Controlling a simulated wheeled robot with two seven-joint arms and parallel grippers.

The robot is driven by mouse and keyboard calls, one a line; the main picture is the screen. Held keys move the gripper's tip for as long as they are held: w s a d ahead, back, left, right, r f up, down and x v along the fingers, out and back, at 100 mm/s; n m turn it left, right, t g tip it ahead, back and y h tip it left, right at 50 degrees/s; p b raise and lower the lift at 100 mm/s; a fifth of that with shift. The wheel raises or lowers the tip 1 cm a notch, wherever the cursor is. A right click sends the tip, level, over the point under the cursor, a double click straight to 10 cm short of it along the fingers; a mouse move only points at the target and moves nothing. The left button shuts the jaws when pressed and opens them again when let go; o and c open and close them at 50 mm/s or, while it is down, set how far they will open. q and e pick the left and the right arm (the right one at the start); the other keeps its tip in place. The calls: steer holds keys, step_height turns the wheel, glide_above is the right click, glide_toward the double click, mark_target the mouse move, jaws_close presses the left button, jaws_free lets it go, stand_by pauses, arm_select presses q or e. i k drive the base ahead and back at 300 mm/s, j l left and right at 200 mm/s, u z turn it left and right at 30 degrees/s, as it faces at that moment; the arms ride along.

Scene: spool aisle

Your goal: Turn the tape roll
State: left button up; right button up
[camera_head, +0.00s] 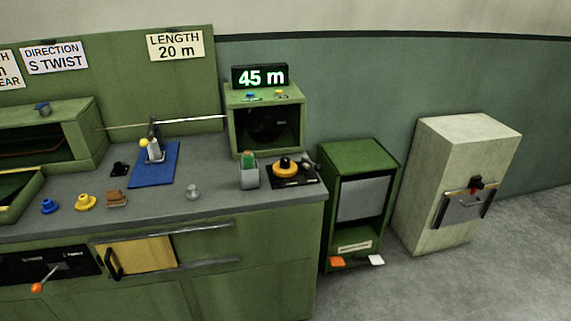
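No object is clearly recognisable as the tape roll. A yellow-orange disc (285,170) with a black knob on top lies on a black square base at the right end of the grey bench top (225,182). I cannot tell whether it is the tape roll. A small grey piece (308,164) stands at its right rear. Neither of my grippers is in view.
A green open box (237,133) with a "45 m" display (260,76) stands behind the disc. A blue mat (150,174) bears a small device. A green cabinet (361,156) and a pale cabinet (462,150) stand right.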

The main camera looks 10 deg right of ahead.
mark_target(284, 168)
steer(key=i+j, duration=0.1)
steer(key=j, duration=0.3)
steer(key=i+j, duration=0.1)
steer(key=j, duration=0.25)
steer(key=z, duration=1.65)
steer(key=j, duration=0.1)
